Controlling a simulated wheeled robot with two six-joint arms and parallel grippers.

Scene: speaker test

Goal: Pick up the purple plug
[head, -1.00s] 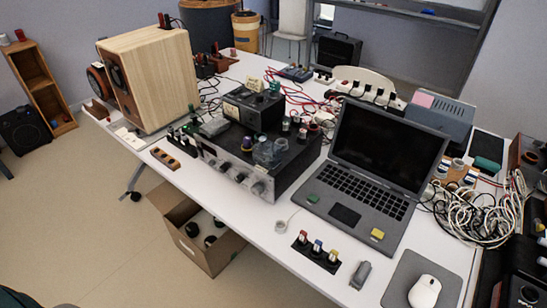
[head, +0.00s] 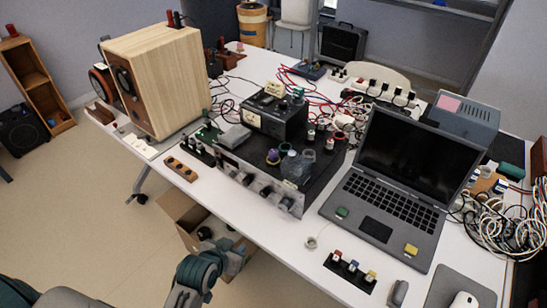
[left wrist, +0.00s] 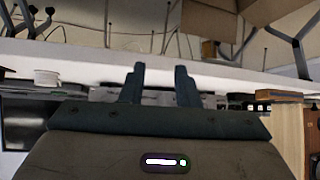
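The purple plug (head: 273,156) stands on the top of the black amplifier (head: 228,161), near its front edge and left of some clear glass-like jars. It is small in the head view, and I cannot make it out in the left wrist view. My left gripper (left wrist: 160,76) shows in the left wrist view with its two dark fingers apart and nothing between them. In the head view my left arm shows at the bottom, in front of the table edge and well away from the plug. My right gripper is in neither view.
A wooden speaker (head: 165,75) stands left of the amplifier, and an open laptop (head: 405,170) stands right. A black meter box (head: 272,119) is behind the plug. Red cables (head: 330,93) lie behind. A cardboard box (head: 181,209) is on the floor below the table edge.

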